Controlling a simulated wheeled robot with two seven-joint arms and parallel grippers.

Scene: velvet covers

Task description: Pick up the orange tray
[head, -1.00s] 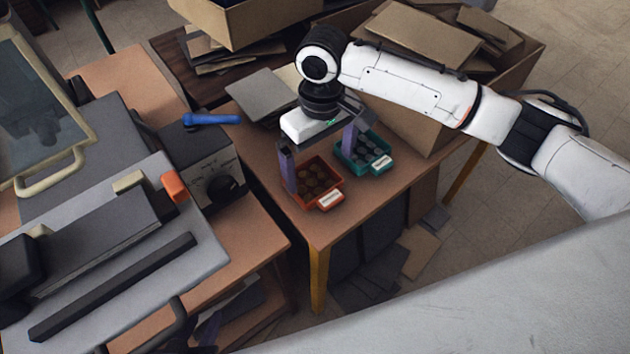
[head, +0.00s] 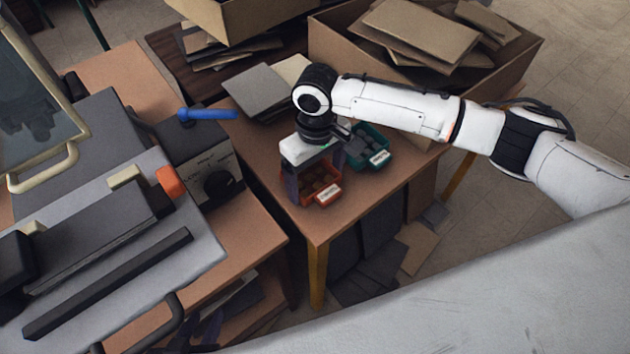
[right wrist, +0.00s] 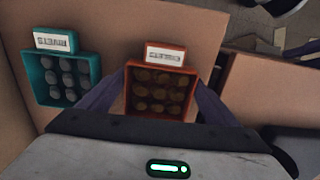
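The orange tray (head: 322,182) holds several dark round pieces and has a white label on its front; it sits on the brown table. It also shows in the right wrist view (right wrist: 160,92), label upside down. My right gripper (head: 316,178) is over it, pointing down, with one purple finger along each side. In the right wrist view both fingertips (right wrist: 161,85) meet the tray's side walls, and the gripper looks shut on it. My left gripper (head: 205,333) shows only partly at the bottom of the head view, low beside the workbench; its opening is unclear.
A teal tray (head: 372,160) with grey pieces stands close to the right of the orange one. Cardboard boxes (head: 490,85) stand behind. The table's front corner is clear.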

